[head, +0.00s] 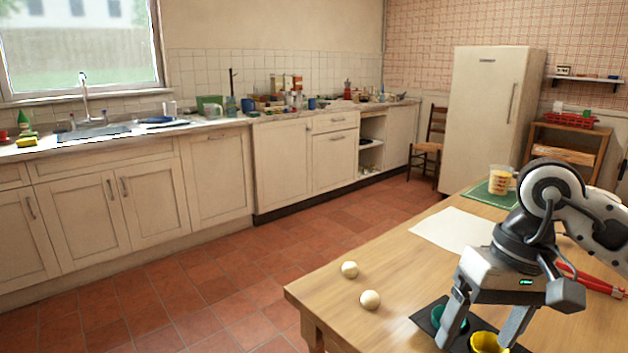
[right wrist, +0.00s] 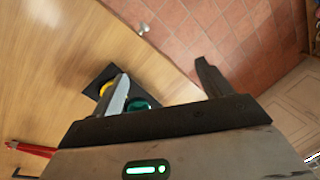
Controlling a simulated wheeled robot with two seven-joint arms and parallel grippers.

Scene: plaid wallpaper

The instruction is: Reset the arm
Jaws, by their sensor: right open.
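My right gripper (head: 476,338) hangs over the near part of the wooden table (head: 400,262), its two fingers apart with nothing seen between them. The right wrist view (right wrist: 162,82) also shows the fingers spread. The fingers partly cover the mat and cups in the head view. Whether a finger touches them cannot be told. My right arm comes in from the right edge. My left gripper is not in view.
White paper (head: 452,229), a green board (head: 484,196) with a yellowish container (head: 501,179), and a red item (head: 597,281) lie farther back or right. Open tiled floor separates the table from the counter.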

